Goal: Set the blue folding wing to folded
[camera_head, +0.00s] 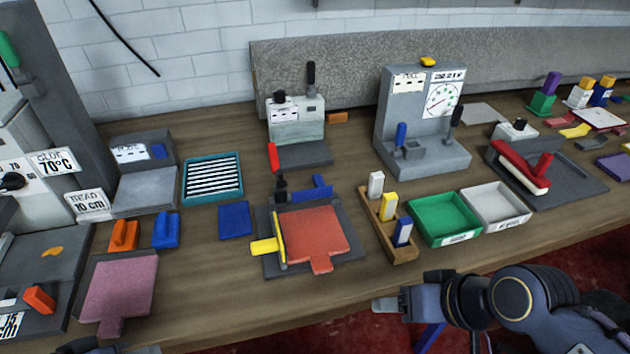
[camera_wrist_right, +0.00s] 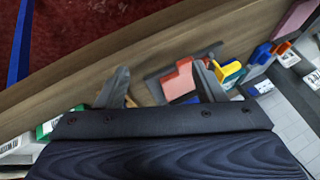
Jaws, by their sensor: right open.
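The folding jig is a dark plate (camera_head: 352,250) on the bench at mid-picture in the head view. An orange-red panel (camera_head: 312,234) with a front tab lies on it. A yellow wing (camera_head: 265,246) stands along its left side. The blue folding wing (camera_head: 310,192) shows as a raised blue piece at the jig's back edge. My right gripper (camera_head: 392,302) is open and empty at the bench's front edge, right of the jig and apart from it. In the right wrist view its two fingers (camera_wrist_right: 162,88) are spread, with the orange-red panel (camera_wrist_right: 178,82) beyond them. My left gripper (camera_head: 95,347) barely shows at the bottom left.
A wooden holder (camera_head: 404,252) with upright blocks stands right of the jig, beside a green tray (camera_head: 443,218) and a white tray (camera_head: 495,205). A blue square (camera_head: 235,220) lies left of it. A grey press (camera_head: 298,153) stands behind. Bench in front is clear.

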